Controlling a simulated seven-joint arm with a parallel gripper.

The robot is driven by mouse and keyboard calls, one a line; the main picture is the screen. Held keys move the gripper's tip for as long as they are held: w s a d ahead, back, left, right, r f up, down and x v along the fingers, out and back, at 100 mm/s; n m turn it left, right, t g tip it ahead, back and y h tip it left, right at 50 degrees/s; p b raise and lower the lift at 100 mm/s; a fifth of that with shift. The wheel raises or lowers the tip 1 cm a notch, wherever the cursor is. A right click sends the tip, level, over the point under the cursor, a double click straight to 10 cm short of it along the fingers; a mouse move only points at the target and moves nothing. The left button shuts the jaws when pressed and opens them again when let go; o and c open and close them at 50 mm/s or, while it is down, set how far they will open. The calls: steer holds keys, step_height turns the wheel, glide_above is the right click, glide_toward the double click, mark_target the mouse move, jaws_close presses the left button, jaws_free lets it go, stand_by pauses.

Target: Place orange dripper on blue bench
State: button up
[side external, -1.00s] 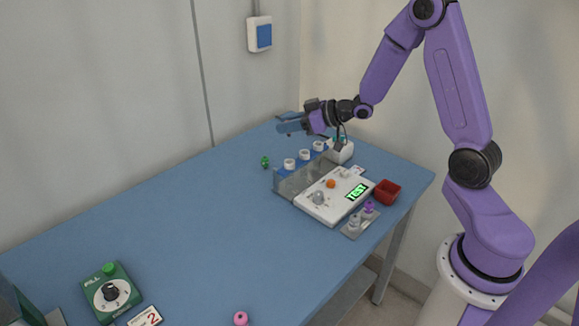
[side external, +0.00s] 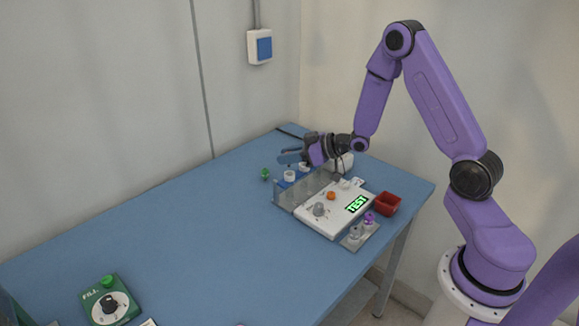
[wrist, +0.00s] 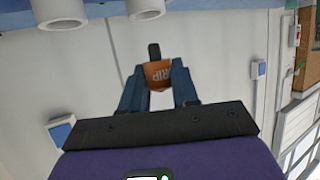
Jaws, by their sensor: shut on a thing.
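The orange dripper (wrist: 157,71), with dark lettering reading "RIP" and a dark end, is between the two blue fingers of my gripper (wrist: 157,84) in the wrist view. My gripper is shut on it. In the side view my gripper (side external: 287,155) is over the far end of the blue bench (side external: 190,225), above a row of white cups. The dripper cannot be made out in the side view. A gap between the fingers and the bench top is hard to judge.
White cups (side external: 289,176) stand in a row below my gripper, beside a grey panel (side external: 300,190) and a white device (side external: 335,222) with a TEST display. A red bin (side external: 387,204) is to the right. A green piece (side external: 265,174) is left. The bench's middle is clear.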

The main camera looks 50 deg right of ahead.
steer(key=shift+f, duration=1.8)
steer(key=shift+f, duration=0.15)
steer(key=o, duration=1)
steer(key=shift+o, duration=0.2)
